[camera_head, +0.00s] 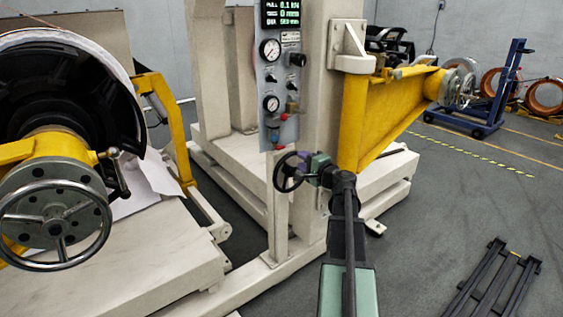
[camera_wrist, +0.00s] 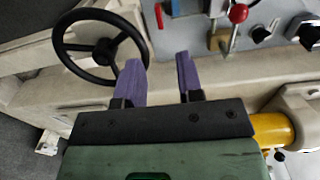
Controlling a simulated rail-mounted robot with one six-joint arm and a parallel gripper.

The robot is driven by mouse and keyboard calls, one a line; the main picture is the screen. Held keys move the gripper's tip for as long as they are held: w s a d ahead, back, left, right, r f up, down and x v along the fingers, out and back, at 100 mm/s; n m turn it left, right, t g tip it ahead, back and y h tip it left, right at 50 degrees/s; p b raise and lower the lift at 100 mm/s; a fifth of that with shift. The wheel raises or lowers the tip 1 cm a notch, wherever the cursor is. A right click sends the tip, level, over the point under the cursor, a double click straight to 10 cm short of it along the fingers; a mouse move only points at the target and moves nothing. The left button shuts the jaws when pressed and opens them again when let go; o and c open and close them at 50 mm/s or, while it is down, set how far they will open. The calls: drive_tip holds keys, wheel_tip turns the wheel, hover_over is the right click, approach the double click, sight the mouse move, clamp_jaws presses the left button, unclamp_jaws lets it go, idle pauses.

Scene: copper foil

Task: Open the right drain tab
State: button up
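My gripper (camera_wrist: 160,62) is open, its two purple fingers apart with nothing between them. It also shows in the head view (camera_head: 307,163), below the grey gauge panel (camera_head: 280,75). In the wrist view a narrow red tab (camera_wrist: 159,15) and a small blue piece (camera_wrist: 175,8) show at the top edge, ahead of the fingertips and apart from them. I cannot tell for sure which is the right drain tab. In the head view the panel's lower end is too small to tell its tabs apart.
A black handwheel (camera_wrist: 100,48) is close to the left finger, which overlaps its rim in the wrist view. A yellow beam (camera_head: 385,110) is right of the column.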

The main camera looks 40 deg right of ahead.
sight(282, 148)
drive_tip(key=w, duration=1.1)
drive_tip(key=shift+s, duration=0.1)
drive_tip(key=shift+c, duration=0.5)
clamp_jaws()
